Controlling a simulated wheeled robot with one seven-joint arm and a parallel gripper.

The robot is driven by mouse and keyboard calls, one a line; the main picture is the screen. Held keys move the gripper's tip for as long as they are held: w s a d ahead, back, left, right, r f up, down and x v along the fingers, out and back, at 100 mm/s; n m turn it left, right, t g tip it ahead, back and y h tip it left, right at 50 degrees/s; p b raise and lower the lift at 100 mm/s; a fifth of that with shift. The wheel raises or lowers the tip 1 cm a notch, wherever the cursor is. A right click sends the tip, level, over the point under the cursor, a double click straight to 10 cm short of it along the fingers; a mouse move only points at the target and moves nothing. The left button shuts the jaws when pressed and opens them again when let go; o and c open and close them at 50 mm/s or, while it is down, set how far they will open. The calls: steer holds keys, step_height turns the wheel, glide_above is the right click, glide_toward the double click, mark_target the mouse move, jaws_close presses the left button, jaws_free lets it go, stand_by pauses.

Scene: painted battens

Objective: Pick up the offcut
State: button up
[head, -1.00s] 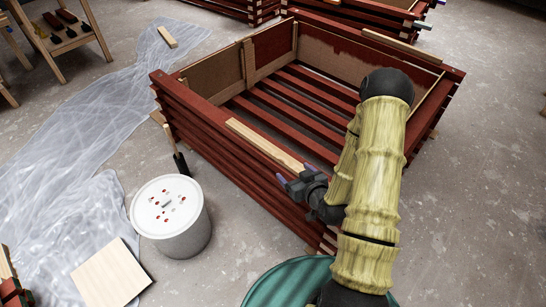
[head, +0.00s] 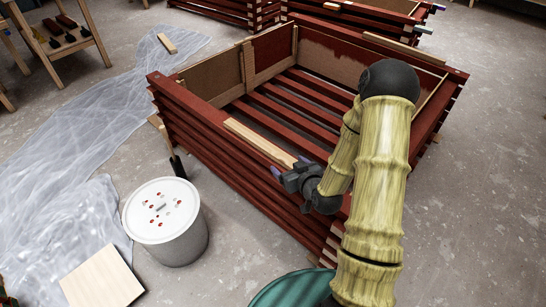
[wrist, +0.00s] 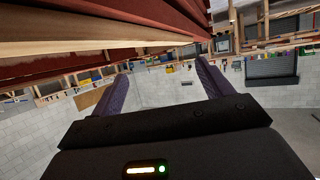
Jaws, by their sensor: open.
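A pale wooden offcut (head: 260,141) lies along the near top rim of the dark red slatted crate (head: 213,129). My gripper (head: 290,164) is open and empty at the right end of this offcut, beside the rim. In the head view I cannot tell whether its fingers touch the wood. In the wrist view the open purple fingers of my gripper (wrist: 158,72) have nothing between them. A pale wooden strip (wrist: 90,47) runs across the upper left there, beside red slats.
A white lidded bucket (head: 163,216) stands left of the crate, near a square board (head: 103,278). Another pale offcut (head: 167,43) lies on the plastic sheet (head: 88,137). A pale strip (head: 404,48) lies on the far rim. The floor at right is clear.

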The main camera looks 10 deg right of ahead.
steer(key=b, duration=0.2)
glide_toward(274, 151)
steer(key=x, duration=0.3)
steer(key=shift+w+a, duration=0.3)
steer(key=shift+a, duration=0.05)
steer(key=shift+w+f+b, duration=0.3)
steer(key=shift+w+f, duration=0.05)
steer(key=shift+w, duration=0.05)
steer(key=b+x, duration=0.2)
steer(key=x, duration=0.1)
steer(key=shift+w+f, duration=0.2)
steer(key=shift+w, duration=0.4)
steer(key=c, duration=1.3)
